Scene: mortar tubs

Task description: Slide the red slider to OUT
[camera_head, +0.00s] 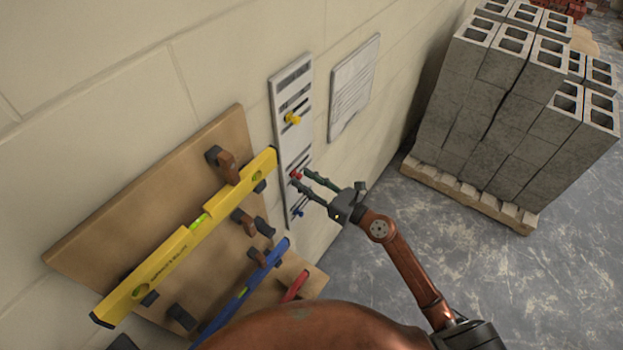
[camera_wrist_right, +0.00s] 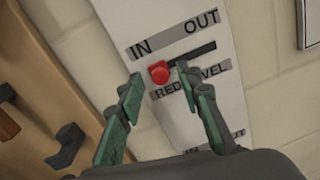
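OUT is printed at the slot's other end. The knob also shows in the head view (camera_head: 296,175). My right gripper (camera_wrist_right: 154,82) is open, with one green finger on each side of the knob; I cannot tell whether either finger touches it. In the head view my right gripper (camera_head: 300,179) reaches the panel from the right. My left gripper is not in view.
A yellow knob (camera_head: 292,118) sits higher on the panel and a blue knob (camera_head: 298,212) lower. A wooden board (camera_head: 130,205) with a yellow level (camera_head: 165,258) and a blue level (camera_head: 240,293) hangs left. A sign (camera_head: 354,88) is right. Grey blocks (camera_head: 500,120) stand farther right.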

